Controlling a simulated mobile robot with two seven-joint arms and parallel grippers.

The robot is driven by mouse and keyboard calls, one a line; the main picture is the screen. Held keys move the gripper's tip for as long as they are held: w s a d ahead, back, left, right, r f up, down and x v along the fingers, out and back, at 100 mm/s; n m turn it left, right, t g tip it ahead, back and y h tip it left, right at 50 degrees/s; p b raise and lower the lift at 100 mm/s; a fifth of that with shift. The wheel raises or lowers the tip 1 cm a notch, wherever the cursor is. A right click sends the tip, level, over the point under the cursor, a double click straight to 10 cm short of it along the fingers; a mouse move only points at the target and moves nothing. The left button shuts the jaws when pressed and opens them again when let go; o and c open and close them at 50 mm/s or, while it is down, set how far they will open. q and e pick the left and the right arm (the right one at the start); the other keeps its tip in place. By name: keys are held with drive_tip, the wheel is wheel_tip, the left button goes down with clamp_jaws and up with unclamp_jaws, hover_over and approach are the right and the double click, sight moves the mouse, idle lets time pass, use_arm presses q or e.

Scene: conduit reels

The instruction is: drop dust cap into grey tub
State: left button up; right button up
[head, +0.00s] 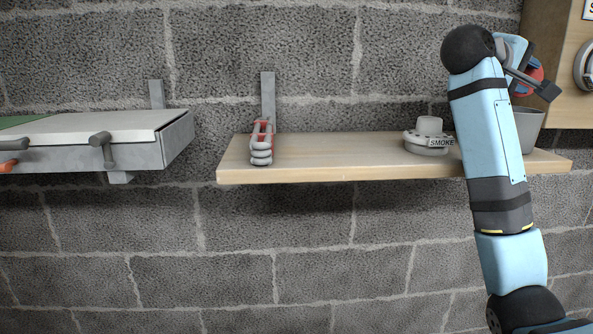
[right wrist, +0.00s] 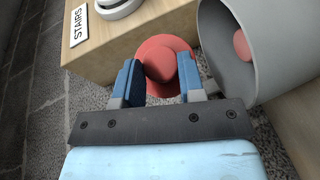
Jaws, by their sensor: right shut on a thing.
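The dust cap is red and round with a knob; in the right wrist view the dust cap (right wrist: 168,52) has its knob between the blue finger pads. My right gripper (right wrist: 158,80) is shut on it. In the head view the red cap (head: 535,72) shows partly behind my right gripper (head: 532,80), above the shelf's right end. The grey tub (head: 530,130) stands on the shelf below it, partly hidden by my right arm. In the right wrist view the tub (right wrist: 290,45) is just right of the held cap, with another red round piece (right wrist: 243,45) inside. My left gripper is out of view.
The wooden shelf (head: 330,165) also holds a pale round unit marked SMOKE (head: 428,138) and a red-and-grey tool (head: 262,145). A wooden box (right wrist: 95,50) with a STAIRS label is near the gripper. A grey-edged bench (head: 178,142) is at left. The shelf's middle is clear.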

drive_tip(key=o, duration=1.2)
drive_tip(key=shift+w, duration=0.1)
